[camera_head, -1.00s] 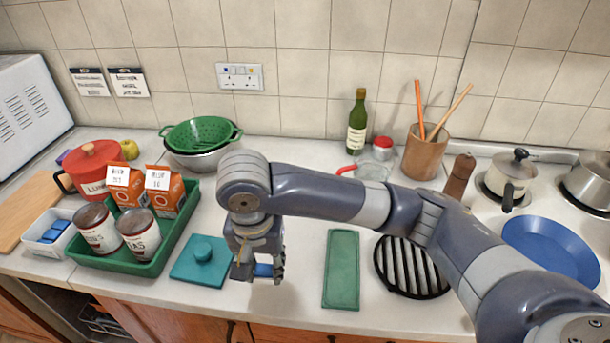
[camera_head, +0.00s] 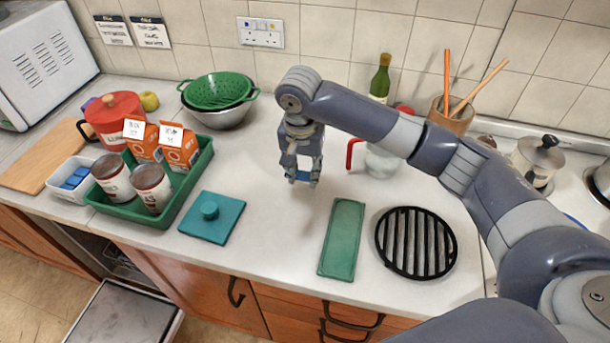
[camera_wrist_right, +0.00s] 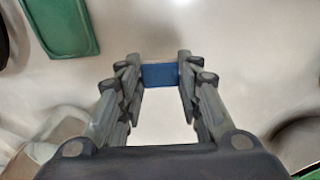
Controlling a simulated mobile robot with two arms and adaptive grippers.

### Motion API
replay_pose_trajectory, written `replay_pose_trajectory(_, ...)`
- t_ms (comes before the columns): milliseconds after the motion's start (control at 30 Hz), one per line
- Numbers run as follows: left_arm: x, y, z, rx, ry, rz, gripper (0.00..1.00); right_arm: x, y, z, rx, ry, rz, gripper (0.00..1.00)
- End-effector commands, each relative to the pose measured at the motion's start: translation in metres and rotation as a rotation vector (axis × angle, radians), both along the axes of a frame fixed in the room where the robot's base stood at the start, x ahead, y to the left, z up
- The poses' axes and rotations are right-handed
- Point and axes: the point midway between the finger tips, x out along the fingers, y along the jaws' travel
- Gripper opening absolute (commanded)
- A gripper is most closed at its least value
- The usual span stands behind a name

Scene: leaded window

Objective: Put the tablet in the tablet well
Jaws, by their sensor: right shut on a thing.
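My right gripper (camera_head: 303,182) is shut on a small blue tablet (camera_head: 302,175) and holds it over the counter, between the teal lidded square and the mug. In the right wrist view the tablet (camera_wrist_right: 160,75) sits between the two fingertips. More blue tablets (camera_head: 74,179) lie in a white tub (camera_head: 58,191) at the left. A grey panel with a pale edge (camera_head: 120,312), apparently an open appliance door, shows at the lower left, cut off by the frame. I cannot make out a tablet well on it. My left gripper is not in view.
A green tray (camera_head: 181,205) holds cans and orange cartons. A teal square with a knob (camera_head: 228,228), a green oblong dish (camera_head: 343,240) and a black round grill (camera_head: 416,243) lie along the counter front. A colander (camera_head: 218,92) stands behind. Counter below the gripper is clear.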

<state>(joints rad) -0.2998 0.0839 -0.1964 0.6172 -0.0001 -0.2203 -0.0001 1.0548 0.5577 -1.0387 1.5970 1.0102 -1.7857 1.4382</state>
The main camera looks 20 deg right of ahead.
Motion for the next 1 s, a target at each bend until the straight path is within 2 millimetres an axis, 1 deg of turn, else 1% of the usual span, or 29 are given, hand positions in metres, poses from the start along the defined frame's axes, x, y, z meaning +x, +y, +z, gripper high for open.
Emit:
replay_pose_trajectory(133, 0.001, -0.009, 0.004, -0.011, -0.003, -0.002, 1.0, 0.005, -0.005, -0.004, -0.001, 0.002, 0.0, 0.2)
replay_pose_trajectory(300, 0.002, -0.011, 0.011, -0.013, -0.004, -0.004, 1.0, 0.004, -0.005, -0.027, -0.001, 0.002, 0.001, 0.2)
replay_pose_trajectory(400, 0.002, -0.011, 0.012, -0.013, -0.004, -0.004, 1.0, 0.004, -0.005, -0.035, -0.001, 0.001, 0.001, 0.2)
replay_pose_trajectory(767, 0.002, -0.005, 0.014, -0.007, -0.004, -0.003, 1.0, 0.004, -0.004, -0.038, 0.0, 0.0, 0.001, 0.2)
replay_pose_trajectory(800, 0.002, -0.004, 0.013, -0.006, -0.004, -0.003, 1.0, 0.005, -0.004, -0.039, 0.0, -0.001, 0.001, 0.39)
replay_pose_trajectory(867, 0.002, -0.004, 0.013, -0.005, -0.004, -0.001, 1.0, 0.005, -0.004, -0.039, 0.0, -0.001, 0.001, 0.53)
replay_pose_trajectory(1000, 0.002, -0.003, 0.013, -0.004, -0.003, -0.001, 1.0, 0.005, -0.004, -0.039, 0.0, -0.001, 0.001, 0.53)
